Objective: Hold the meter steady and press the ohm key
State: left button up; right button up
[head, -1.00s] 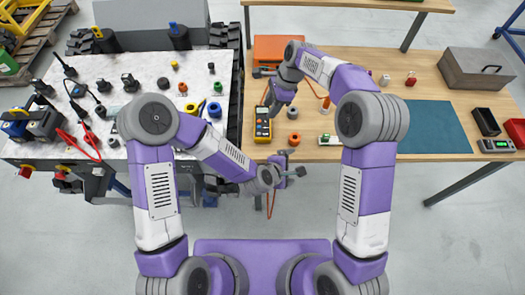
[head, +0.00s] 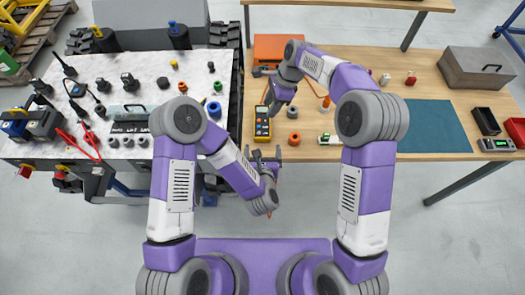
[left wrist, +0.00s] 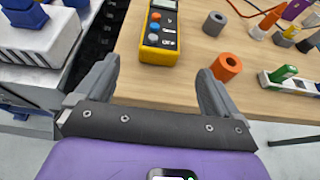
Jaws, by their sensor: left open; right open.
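The meter (head: 262,123) is a yellow and dark handheld unit lying on the wooden bench near its left front edge.
An orange ring (head: 294,139) stands right of the meter, with a grey ring (head: 292,112) behind it. A green and white piece (head: 327,139) lies farther right. An orange box (head: 275,48) is at the back. A grey worktop (head: 150,70) with many small parts stands left.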

aim_at(262, 138)
pick_arm(q)
jog(key=x, duration=0.7)
jog(key=shift+w, duration=0.2)
jog(key=shift+c, duration=0.3)
jog(key=c, duration=1.2)
jog(key=shift+c, duration=0.7)
pick_arm(e)
grip_shut()
